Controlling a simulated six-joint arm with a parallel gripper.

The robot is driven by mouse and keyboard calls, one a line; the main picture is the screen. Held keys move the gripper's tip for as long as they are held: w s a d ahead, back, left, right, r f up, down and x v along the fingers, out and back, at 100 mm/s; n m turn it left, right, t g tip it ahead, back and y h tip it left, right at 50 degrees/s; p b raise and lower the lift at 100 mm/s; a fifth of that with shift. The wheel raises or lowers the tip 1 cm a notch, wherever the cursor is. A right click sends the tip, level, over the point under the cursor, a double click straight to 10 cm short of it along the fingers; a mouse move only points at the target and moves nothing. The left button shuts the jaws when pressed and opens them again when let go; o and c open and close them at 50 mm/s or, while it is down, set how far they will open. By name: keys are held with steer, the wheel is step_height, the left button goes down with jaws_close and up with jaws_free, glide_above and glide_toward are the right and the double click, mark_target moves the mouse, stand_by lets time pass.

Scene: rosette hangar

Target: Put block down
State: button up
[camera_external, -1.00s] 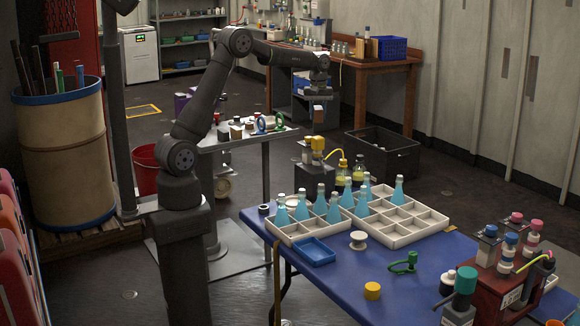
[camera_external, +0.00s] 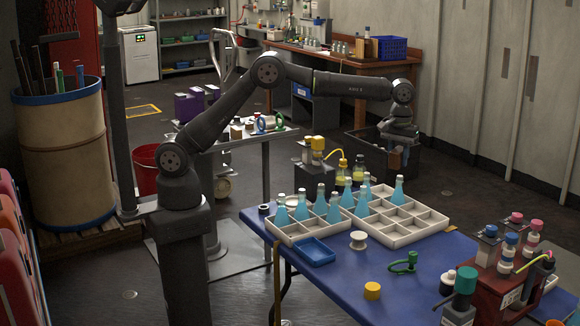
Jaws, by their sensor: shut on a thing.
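The blue table (camera_external: 440,262) stands in front, with white divided trays (camera_external: 405,238) holding several blue bottles (camera_external: 334,207). A grey stand (camera_external: 262,136) with small items is left of the crate. A wooden bench (camera_external: 405,72) is behind. The floor right of the crate is clear.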

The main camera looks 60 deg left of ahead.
steer(key=s+d+m, duration=0.5)
steer(key=s+d, duration=2.1)
steer(key=s, duration=0.1)
glide_above(408, 299)
step_height(408, 299, down, 24)
steer(key=shift+f, duration=0.25)
steer(key=shift+w+f, duration=0.1)
steer(key=shift+f, duration=1.9)
steer(key=shift+f, duration=0.15)
steer(key=o, duration=1)
